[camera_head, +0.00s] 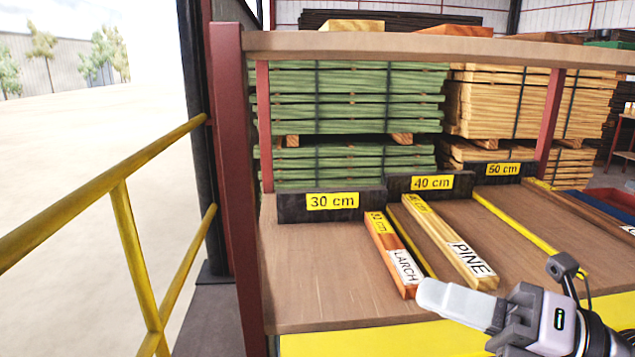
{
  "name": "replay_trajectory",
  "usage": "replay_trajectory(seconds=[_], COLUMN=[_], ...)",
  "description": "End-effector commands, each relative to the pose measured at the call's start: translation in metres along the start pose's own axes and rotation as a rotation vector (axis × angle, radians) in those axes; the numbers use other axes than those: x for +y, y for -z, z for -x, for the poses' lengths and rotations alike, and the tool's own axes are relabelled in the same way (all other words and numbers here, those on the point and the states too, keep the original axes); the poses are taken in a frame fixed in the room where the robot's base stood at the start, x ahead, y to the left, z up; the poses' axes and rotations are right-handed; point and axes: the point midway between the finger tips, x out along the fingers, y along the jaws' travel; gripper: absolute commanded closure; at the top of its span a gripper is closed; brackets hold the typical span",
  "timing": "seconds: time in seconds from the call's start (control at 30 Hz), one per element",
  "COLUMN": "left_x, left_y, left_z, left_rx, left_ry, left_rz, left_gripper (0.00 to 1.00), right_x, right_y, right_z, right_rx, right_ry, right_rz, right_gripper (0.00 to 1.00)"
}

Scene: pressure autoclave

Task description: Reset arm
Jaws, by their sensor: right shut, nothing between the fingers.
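My right gripper (432,296) comes in from the lower right, its pale fingers together and empty, pointing left. Its tip appears just in front of the near end of an orange-brown board labelled LARCH (393,258); I cannot tell whether they touch. My left gripper is not in view.
Black blocks marked 30 cm (332,205), 40 cm (432,185) and 50 cm (503,171) line the shelf's back. A red post (236,190) and yellow railing (125,215) stand at left. An upper shelf (430,48) runs above. The shelf's left part is clear.

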Motion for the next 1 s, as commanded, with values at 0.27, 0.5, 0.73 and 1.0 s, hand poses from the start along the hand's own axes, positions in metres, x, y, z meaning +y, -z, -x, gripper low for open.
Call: replay_trajectory(seconds=[0.27, 0.5, 0.73, 1.0], left_x=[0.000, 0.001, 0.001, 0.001], left_y=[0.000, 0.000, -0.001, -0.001], left_z=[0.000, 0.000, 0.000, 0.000], left_rx=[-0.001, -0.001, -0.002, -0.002], left_ry=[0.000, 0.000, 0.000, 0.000], left_rz=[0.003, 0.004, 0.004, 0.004], left_gripper=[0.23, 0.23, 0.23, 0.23], right_x=[0.006, -0.072, -0.171, -0.221], right_y=[-0.046, -0.058, 0.013, 0.141], right_z=[0.028, 0.085, 0.142, 0.178], right_rx=[-0.501, -1.001, -1.438, -1.706], right_ry=[-0.308, -0.291, -0.017, 0.456], right_rz=[-0.489, -0.949, -1.399, -1.808], right_gripper=[1.00, 1.00, 1.00, 1.00])
